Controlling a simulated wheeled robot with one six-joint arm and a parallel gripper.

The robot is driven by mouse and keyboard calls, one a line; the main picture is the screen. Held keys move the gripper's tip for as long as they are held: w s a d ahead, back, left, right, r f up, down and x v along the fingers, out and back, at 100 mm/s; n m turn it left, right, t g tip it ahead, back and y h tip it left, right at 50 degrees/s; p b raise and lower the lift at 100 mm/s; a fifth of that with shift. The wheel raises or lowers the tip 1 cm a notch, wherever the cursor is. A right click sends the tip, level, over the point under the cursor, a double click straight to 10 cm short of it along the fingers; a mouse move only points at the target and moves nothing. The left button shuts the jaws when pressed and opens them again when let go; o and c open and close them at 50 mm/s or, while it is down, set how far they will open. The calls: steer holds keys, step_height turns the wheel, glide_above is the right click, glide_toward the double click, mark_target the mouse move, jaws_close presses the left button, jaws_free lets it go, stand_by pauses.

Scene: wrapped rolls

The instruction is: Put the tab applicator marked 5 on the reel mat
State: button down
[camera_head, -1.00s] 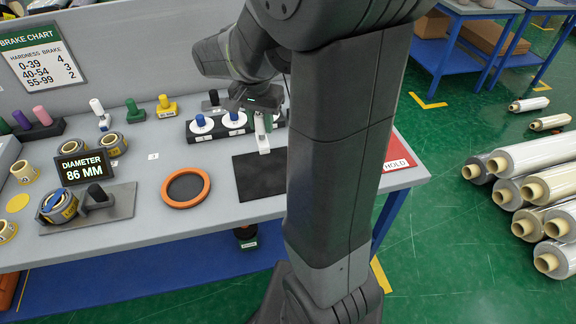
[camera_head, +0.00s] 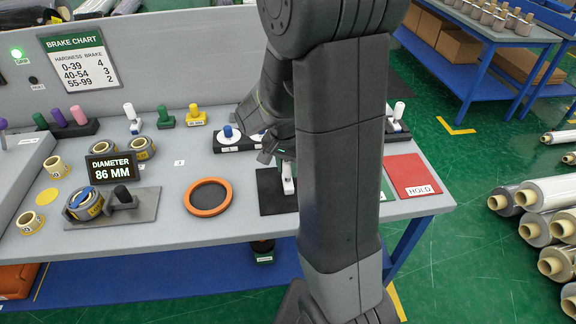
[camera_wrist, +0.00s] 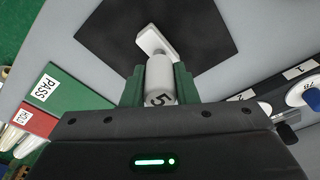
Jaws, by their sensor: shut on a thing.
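The tab applicator marked 5 (camera_wrist: 160,82) is white, with a round body and a flat foot. My gripper (camera_wrist: 158,88) is shut on its body, with one green finger on each side. In the head view the applicator (camera_head: 288,184) shows below my gripper (camera_head: 283,158), partly hidden by my arm. The black square mat (camera_head: 269,192) lies flat on the grey bench, its right part hidden behind my arm. In the wrist view the applicator's foot overlaps the mat (camera_wrist: 205,32). I cannot tell whether the foot touches it.
An orange-rimmed round pad (camera_head: 208,197) lies left of the mat. A rack with blue-knobbed discs (camera_head: 229,137) stands behind it. A red HOLD card (camera_head: 413,175) lies to the right, beside a green PASS card (camera_wrist: 58,95). A display reading 86 MM (camera_head: 113,168) stands at left.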

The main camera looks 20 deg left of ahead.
steer(key=shift+f, duration=0.2)
steer(key=c, duration=1.1)
jaws_free()
steer(key=shift+r, duration=0.1)
steer(key=shift+c, duration=0.2)
steer(key=shift+r, duration=0.6)
steer(key=r, duration=0.3)
steer(key=s+r, duration=0.1)
steer(key=r, duration=0.7)
steer(key=shift+s, duration=0.25)
